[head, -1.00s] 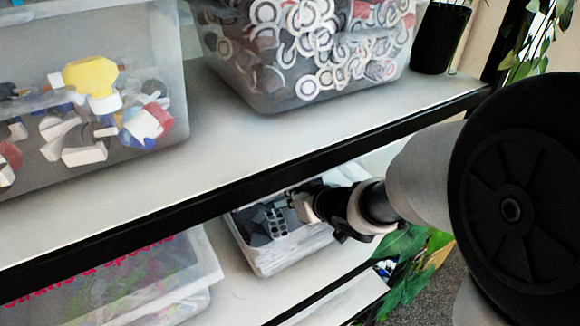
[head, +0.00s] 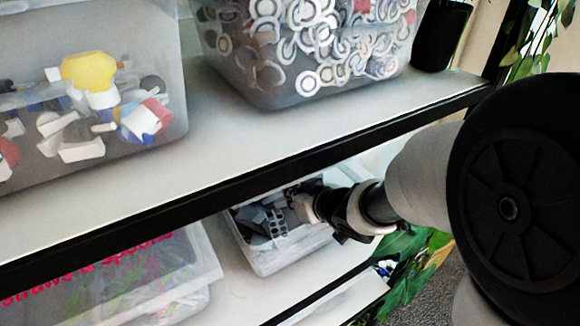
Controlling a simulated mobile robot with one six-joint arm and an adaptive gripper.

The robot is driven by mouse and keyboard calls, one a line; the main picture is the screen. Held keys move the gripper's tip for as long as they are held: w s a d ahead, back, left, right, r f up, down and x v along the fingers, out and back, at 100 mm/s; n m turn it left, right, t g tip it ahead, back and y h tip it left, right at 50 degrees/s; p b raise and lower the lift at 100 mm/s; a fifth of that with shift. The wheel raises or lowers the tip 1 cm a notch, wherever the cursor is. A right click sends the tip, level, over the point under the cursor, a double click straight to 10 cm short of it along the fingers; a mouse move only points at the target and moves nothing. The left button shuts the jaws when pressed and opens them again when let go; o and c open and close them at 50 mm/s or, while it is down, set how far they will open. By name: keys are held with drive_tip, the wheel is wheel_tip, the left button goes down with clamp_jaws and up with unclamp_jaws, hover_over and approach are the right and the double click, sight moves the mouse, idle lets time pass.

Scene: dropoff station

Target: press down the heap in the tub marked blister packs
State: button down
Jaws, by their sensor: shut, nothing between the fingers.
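The tub (head: 284,259) on the lower shelf is a clear, pale container holding a heap of grey and dark flat pieces (head: 268,220), some with rows of blister pockets. I cannot see a label on it from here. My gripper (head: 300,198) reaches in from the right, under the upper shelf, and is at the right rear part of the heap. It is shut with nothing in it. Its tips are small and dark against the pieces, so I cannot tell whether they touch the heap. The tub's back part is hidden by the shelf edge and my arm.
The upper shelf's black front edge (head: 200,198) runs close above the tub. A tub with pink lettering (head: 130,275) stands left on the lower shelf. Above are a tub of ring-shaped pieces (head: 310,50) and one of mixed caps (head: 85,115). Leaves (head: 405,255) hang at right.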

drive_tip(key=shift+s+f, duration=0.15)
drive_tip(key=shift+f, duration=0.4)
drive_tip(key=shift+s+d+f+b, duration=0.15)
drive_tip(key=shift+s+f+b, duration=0.05)
drive_tip(key=shift+f+b, duration=0.3)
drive_tip(key=shift+s+f+b, duration=0.2)
drive_tip(key=shift+f+b, duration=0.5)
drive_tip(key=shift+b, duration=0.05)
drive_tip(key=shift+w+a+r+p, duration=0.1)
drive_tip(key=shift+w+r+p, duration=0.15)
drive_tip(key=shift+r+p, duration=0.35)
drive_tip(key=shift+w+a+r+p, duration=0.1)
drive_tip(key=shift+w+r+p, duration=0.25)
drive_tip(key=shift+p, duration=0.3)
drive_tip(key=r+p, duration=0.2)
drive_tip(key=shift+s+d+r, duration=0.15)
drive_tip(key=shift+s+r, duration=0.05)
drive_tip(key=shift+r, duration=0.1)
drive_tip(key=shift+w+r+p, duration=0.15)
drive_tip(key=shift+r+p, duration=0.4)
